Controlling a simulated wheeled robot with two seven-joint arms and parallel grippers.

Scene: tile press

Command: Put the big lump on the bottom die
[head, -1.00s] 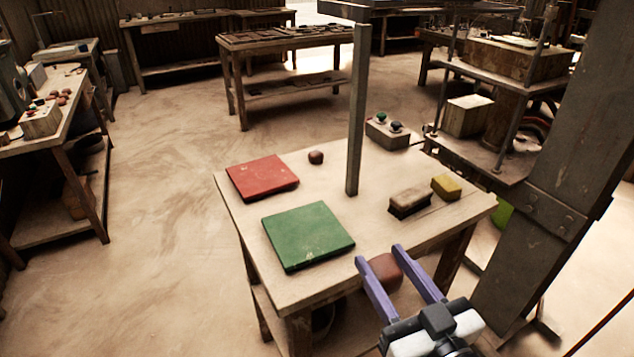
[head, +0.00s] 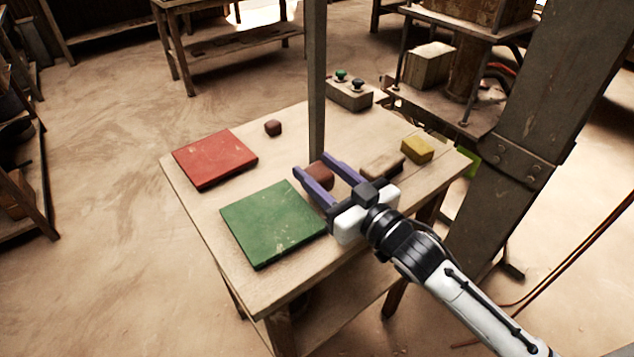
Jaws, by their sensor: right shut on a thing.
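The big lump (head: 320,177), reddish brown, is between the purple fingers of my right gripper (head: 312,164), which is shut on it. The gripper holds it over the table, beyond the green mat's right corner and near the upright post; its exact height is hard to tell. A small brown lump (head: 273,128) lies on the table right of the red mat. The press stands behind the table at the right, with a lower plate (head: 452,112) and a pale block (head: 430,66) on it. I cannot tell which part is the bottom die. My left gripper is not in view.
On the wooden table (head: 295,290) are a red mat (head: 215,158), a green mat (head: 272,224), a brush-like block (head: 383,164), a yellow block (head: 417,149) and a button box (head: 349,94).

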